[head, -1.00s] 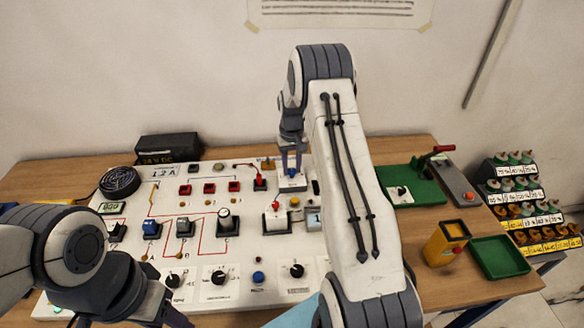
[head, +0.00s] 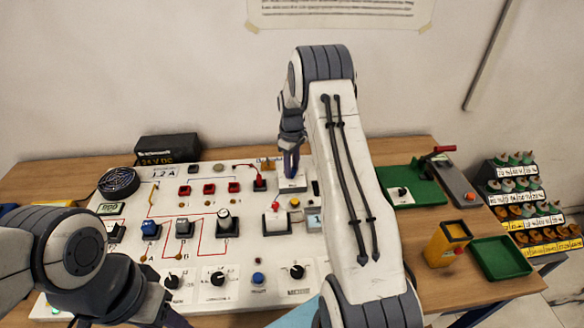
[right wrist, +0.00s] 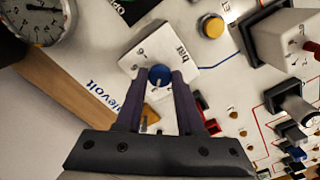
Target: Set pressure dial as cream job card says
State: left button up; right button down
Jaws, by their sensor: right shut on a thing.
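The pressure dial is a blue knob (right wrist: 159,76) on a white plate marked "bar" (right wrist: 184,52), with small numbers around it, in the right wrist view. My right gripper (right wrist: 160,82) is shut on the knob, one finger on each side. In the head view my right gripper (head: 291,172) points down at the white plate (head: 292,184) at the back of the panel, and hides the knob. My left gripper (head: 168,320) is at the bottom edge, partly cut off, so its jaws cannot be judged. I cannot make out a cream job card for certain.
A round gauge (right wrist: 38,15) is partly in the right wrist view. The white panel (head: 255,240) carries several knobs, switches and red sockets. A green tray (head: 500,258) and a yellow box (head: 447,244) stand at right. A paper sheet (head: 340,8) hangs on the wall.

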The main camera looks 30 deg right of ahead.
jog(key=shift+w+r, duration=0.1)
dwell(0.4)
jog(key=c, duration=0.5)
grip_release()
notch_tip(320, 180, up, 10)
jog(key=shift+r+b, duration=0.2)
jog(key=shift+b, duration=0.9)
jog(key=shift+a, duration=0.1)
